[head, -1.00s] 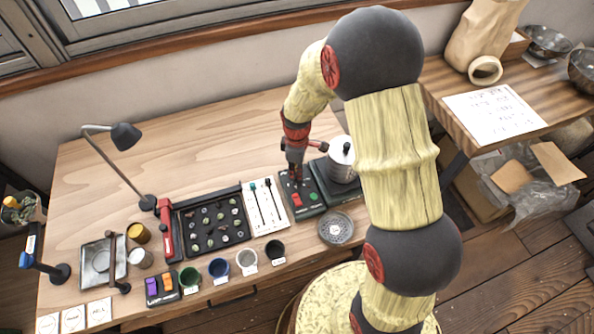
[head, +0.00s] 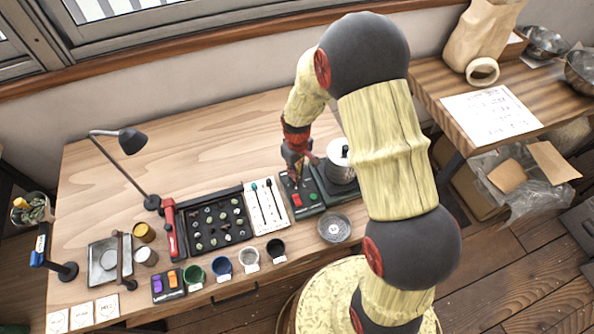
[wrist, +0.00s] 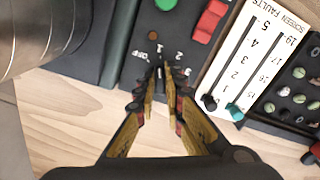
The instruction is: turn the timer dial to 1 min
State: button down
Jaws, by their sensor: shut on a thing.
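The timer dial sits on the dark control panel (head: 313,204), at its back end in the head view. In the wrist view, printed marks OFF, 1, 2 and 3 fan around the dial on the panel (wrist: 127,65). My gripper (wrist: 166,73) points down at the dial, its narrow fingertips closed on it. The fingers and wrist hide most of the dial, so I cannot tell which mark its pointer faces. The head view also shows my gripper (head: 294,176) over the panel's back part.
A red rocker switch (wrist: 208,20) and a green button (wrist: 169,4) are on the same panel. A metal canister (head: 341,165) stands close beside it. On the other side lie a white slider card (head: 265,207) and a bean tray (head: 213,241). The table behind is clear.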

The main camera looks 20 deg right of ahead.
jog(key=shift+m, duration=0.3)
jog(key=c, duration=2)
grip_release()
jog(key=shift+o, duration=0.6)
notch_tip(320, 180, up, 12)
